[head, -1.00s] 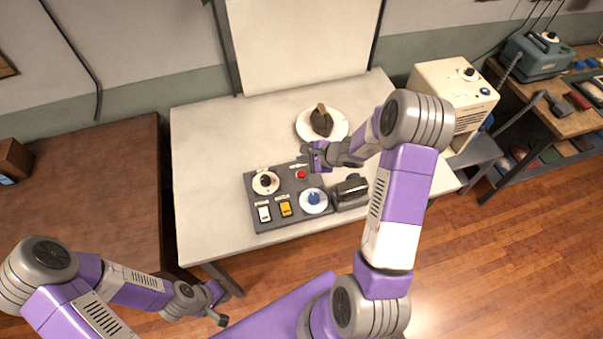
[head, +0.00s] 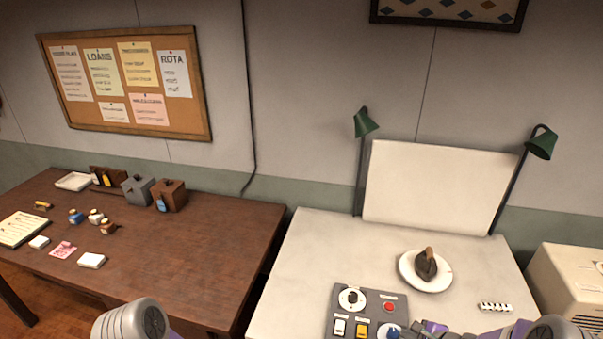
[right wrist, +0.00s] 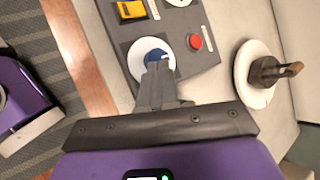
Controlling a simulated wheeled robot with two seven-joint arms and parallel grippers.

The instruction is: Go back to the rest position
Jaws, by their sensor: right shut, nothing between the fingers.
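My right gripper (right wrist: 160,78) is shut and empty in the right wrist view. Its fingertips overlap the blue knob on its white dial (right wrist: 143,60) in that view; I cannot tell whether they touch it. In the head view only a purple and grey part of my right arm shows at the bottom edge, beside the dark control panel (head: 372,300). My left gripper is out of view; only a grey joint of my left arm shows at the bottom left.
The panel lies on a pale table (head: 305,260) with a red button (head: 389,307). A white plate (head: 408,284) holds a dark object (head: 426,264). A cream machine (head: 568,285) stands at right, and a brown desk (head: 150,240) with small items at left.

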